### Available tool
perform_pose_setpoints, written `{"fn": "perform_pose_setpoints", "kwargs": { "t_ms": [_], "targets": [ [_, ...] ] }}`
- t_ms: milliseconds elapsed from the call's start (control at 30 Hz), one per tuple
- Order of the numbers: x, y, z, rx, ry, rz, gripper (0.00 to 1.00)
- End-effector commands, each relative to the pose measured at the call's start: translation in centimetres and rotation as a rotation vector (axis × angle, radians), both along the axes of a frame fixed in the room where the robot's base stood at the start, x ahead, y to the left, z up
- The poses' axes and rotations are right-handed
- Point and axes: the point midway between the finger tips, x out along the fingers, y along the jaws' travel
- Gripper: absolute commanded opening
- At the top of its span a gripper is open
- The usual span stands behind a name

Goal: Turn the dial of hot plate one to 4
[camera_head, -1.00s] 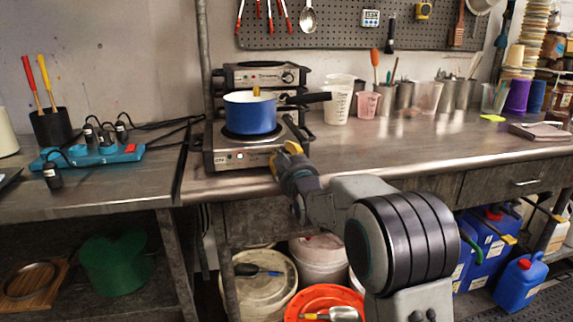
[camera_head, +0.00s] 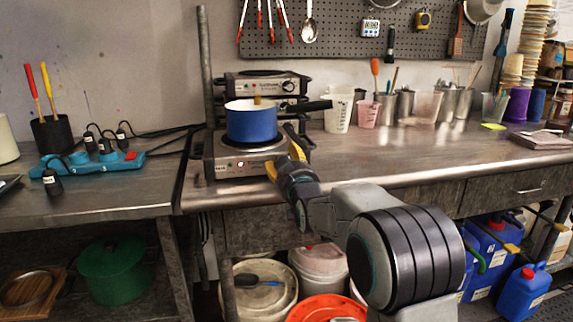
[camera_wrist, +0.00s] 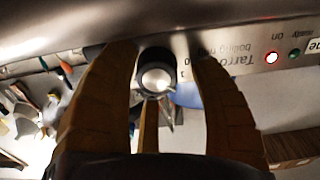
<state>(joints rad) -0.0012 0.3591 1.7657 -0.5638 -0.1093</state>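The front hot plate (camera_head: 222,166) stands at the bench edge with a blue pot (camera_head: 252,124) on its ring. In the wrist view its steel front panel (camera_wrist: 228,56) appears upside down, with a red light (camera_wrist: 271,57) lit. Its round dial (camera_wrist: 157,76), black with a silver face, sits between my gripper's yellow fingers (camera_wrist: 160,62). The fingers are spread, with a small gap visible on each side of the dial. In the head view my gripper (camera_head: 284,160) is at the panel's right end and hides the dial. I cannot read the dial's setting.
A second hot plate (camera_head: 266,84) stands higher behind the first. A measuring jug (camera_head: 339,112) and cups stand farther right. The bench front to the right (camera_head: 400,165) is clear.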

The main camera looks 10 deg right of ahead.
Motion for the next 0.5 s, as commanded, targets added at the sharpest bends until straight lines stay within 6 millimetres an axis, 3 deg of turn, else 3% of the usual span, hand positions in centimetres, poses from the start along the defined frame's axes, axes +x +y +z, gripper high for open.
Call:
{"fn": "perform_pose_setpoints", "kwargs": {
  "t_ms": [333, 500],
  "targets": [
    [-0.2, -0.1, -0.4, 0.0, 0.008, -0.002, 0.6],
    [-1.4, -0.1, -0.3, 0.0, 0.008, -0.002, 0.6]
  ]
}}
